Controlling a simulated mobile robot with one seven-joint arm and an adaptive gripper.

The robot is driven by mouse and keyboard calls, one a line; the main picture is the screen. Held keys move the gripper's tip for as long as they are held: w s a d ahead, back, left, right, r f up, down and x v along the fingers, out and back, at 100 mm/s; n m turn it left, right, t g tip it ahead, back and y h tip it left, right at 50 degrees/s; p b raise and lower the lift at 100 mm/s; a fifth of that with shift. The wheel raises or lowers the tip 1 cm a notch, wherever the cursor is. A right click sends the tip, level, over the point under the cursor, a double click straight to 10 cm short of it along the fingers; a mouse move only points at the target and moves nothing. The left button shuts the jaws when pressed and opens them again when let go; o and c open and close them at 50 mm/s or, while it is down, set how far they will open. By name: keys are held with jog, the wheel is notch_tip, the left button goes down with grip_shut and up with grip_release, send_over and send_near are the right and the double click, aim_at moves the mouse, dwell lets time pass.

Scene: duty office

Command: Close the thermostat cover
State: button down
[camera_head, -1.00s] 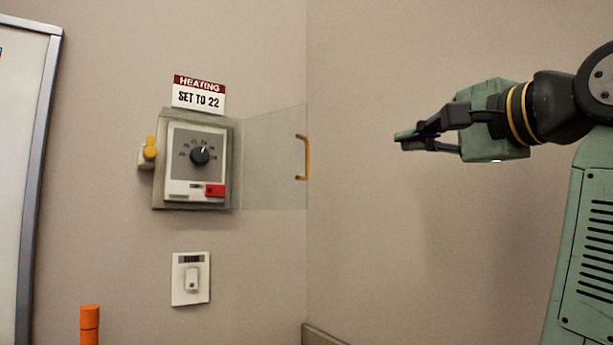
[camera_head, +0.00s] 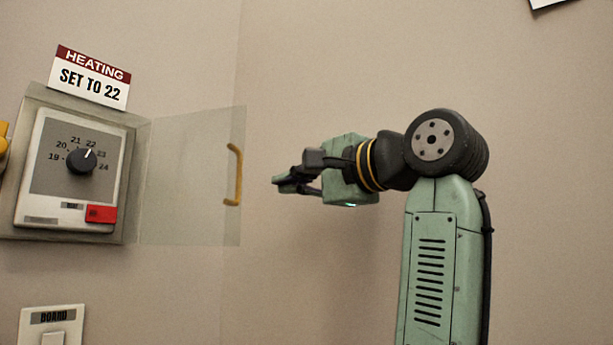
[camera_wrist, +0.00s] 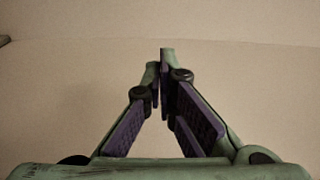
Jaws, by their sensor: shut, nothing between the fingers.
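The thermostat (camera_head: 77,170) is on the wall at the left of the head view, with a black dial, a red tab and a beige frame. Its clear cover (camera_head: 185,180) is swung open to the right, hinged at the frame's right side. A yellow handle (camera_head: 236,175) stands on the cover's free edge. My gripper (camera_head: 277,184) is to the right of the handle, apart from it in the picture, pointing left. It is shut and empty. The wrist view shows the closed fingers (camera_wrist: 161,75) against bare wall; the thermostat and cover are not in that view.
A "HEATING SET TO 22" sign (camera_head: 90,77) is above the thermostat. A wall switch (camera_head: 51,326) is below it, and a yellow fitting (camera_head: 3,140) is at the left edge. The wall around my gripper is bare.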

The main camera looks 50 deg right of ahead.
jog(key=w+a, duration=0.3)
jog(key=shift+a, duration=0.3)
jog(key=shift+s+a, duration=0.1)
dwell(0.5)
